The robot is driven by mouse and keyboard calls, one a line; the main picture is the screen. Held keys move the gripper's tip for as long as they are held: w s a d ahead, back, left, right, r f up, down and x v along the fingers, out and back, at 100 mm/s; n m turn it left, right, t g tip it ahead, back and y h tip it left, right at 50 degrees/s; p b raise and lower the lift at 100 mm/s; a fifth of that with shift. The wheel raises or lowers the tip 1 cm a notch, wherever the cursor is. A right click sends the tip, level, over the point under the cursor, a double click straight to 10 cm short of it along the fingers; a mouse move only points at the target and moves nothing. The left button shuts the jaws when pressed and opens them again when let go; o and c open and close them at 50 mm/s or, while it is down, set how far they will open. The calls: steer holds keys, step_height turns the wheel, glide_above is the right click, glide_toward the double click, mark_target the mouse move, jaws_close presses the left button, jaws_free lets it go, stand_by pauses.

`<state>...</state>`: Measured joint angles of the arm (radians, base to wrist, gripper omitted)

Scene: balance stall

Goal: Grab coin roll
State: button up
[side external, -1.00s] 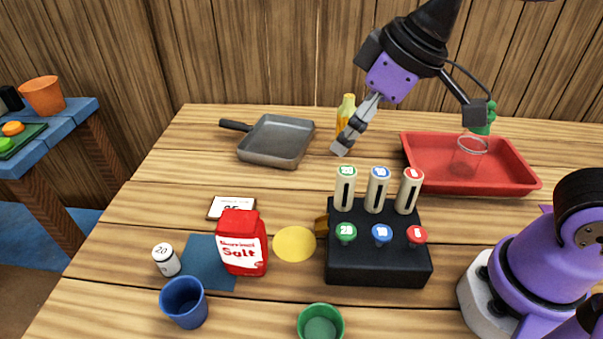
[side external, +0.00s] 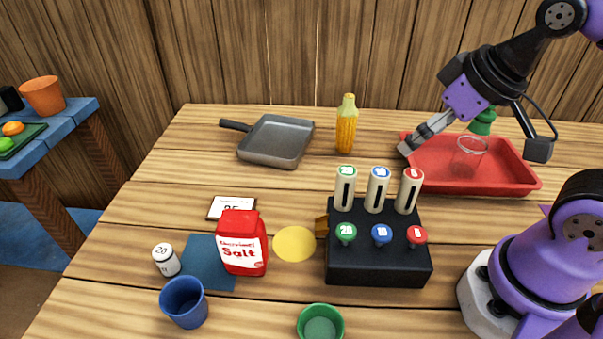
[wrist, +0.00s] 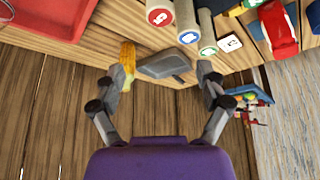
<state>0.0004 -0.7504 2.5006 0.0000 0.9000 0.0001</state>
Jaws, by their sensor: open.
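Three cream tubes with coin-like round tops, green (side external: 345,190), blue (side external: 376,190) and red (side external: 408,192), stand upright at the back of a black box (side external: 378,268). Matching numbered knobs sit in front of them. The tubes' round ends, red (wrist: 158,17), blue (wrist: 189,37) and green (wrist: 208,50), show in the wrist view. A small white cylinder marked 20 (side external: 166,261) stands at the front left; I cannot tell which is the coin roll. My gripper (side external: 471,150) is open, with its fingers wide apart and empty, above the red tray, behind and right of the box.
The red tray (side external: 520,182) holds a clear glass (side external: 470,160). A yellow bottle (side external: 346,128) and grey pan (side external: 275,142) stand at the back. A salt bag (side external: 242,245), blue cup (side external: 184,302) and green cup (side external: 321,325) are in front. Wood is clear between pan and box.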

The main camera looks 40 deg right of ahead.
steer(key=shift+c, duration=0.4)
steer(key=shift+c, duration=0.8)
steer(key=shift+n+y, duration=0.3)
steer(key=shift+n, duration=0.1)
steer(key=w+a, duration=0.2)
steer(key=w+a+r, duration=0.1)
steer(key=w+a, duration=0.1)
steer(key=w, duration=0.1)
steer(key=w+a+r, duration=0.1)
steer(key=w+a, duration=0.2)
steer(key=shift+w+r, duration=0.1)
steer(key=shift+w, duration=0.15)
steer(key=w+a+f, duration=0.1)
steer(key=w+a, duration=0.4)
steer(key=a, duration=0.4)
steer(key=n, duration=0.1)
glide_toward(162, 251)
steer(key=shift+y, duration=0.3)
steer(key=x, duration=0.4)
steer(key=shift+w+d+f, duration=0.15)
steer(key=shift+d+f, duration=0.15)
steer(key=shift+f, duration=0.05)
steer(key=shift+x, duration=2.8)
jaws_close()
